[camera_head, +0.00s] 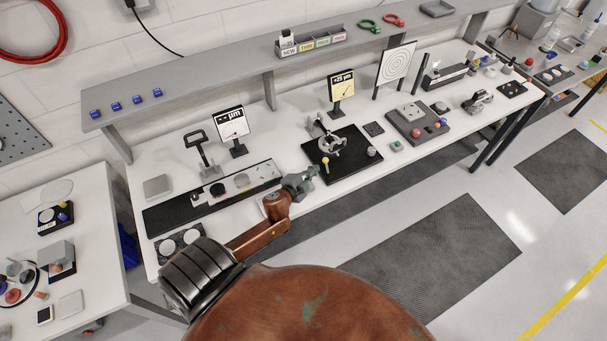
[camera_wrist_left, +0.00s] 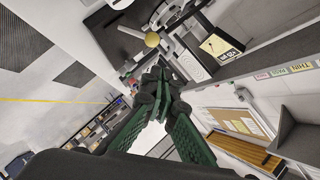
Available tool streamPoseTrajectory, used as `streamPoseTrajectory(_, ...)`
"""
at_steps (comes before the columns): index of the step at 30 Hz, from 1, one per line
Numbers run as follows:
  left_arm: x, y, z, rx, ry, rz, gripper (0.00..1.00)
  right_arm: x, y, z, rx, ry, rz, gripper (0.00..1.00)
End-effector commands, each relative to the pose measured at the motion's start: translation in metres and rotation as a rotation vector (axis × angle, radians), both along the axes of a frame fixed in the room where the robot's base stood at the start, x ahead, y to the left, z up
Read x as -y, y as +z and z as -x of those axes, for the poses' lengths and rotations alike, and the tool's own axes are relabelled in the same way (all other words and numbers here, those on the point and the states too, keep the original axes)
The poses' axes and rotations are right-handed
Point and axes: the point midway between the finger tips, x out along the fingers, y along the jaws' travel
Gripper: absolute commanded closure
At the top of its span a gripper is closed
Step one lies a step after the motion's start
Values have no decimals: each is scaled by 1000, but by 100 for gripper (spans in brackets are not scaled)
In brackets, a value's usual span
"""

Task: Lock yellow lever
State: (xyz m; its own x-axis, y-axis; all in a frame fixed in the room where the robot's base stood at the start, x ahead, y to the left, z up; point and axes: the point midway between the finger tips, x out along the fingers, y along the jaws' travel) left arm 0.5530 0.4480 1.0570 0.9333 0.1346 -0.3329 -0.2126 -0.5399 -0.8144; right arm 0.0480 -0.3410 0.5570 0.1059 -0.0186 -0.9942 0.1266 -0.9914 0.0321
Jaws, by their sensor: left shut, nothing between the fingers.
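The yellow lever (camera_head: 326,161) has a small yellow ball knob and stands at the front left of the mirror fixture on a black base plate (camera_head: 356,167). Its knob shows large near the top of the left wrist view (camera_wrist_left: 152,39), beside a metal rod. My left gripper (camera_head: 306,180) is shut and empty, just in front of the plate's left front edge. The knob is a little beyond its fingertips, and I see no contact. In the left wrist view the green-and-black fingers (camera_wrist_left: 160,72) are together below the knob. My right gripper is not in view.
A dial gauge with a yellow face (camera_head: 342,87) stands behind the plate. A black rail with discs (camera_head: 213,192) lies left of my gripper. A grey block with colored knobs (camera_head: 410,124) is to the right. A shelf (camera_head: 200,82) runs along the back.

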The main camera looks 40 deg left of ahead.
Motion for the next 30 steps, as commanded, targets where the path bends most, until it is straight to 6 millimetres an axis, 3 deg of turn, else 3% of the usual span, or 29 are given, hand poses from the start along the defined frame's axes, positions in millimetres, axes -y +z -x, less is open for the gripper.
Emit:
streamPoseTrajectory(3,-2,8,26,-1,7,0,100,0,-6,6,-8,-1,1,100)
streamPoseTrajectory(10,-1,21,54,-1,9,0,100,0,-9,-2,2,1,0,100)
streamPoseTrajectory(30,1,25,57,-1,6,0,100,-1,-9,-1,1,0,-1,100)
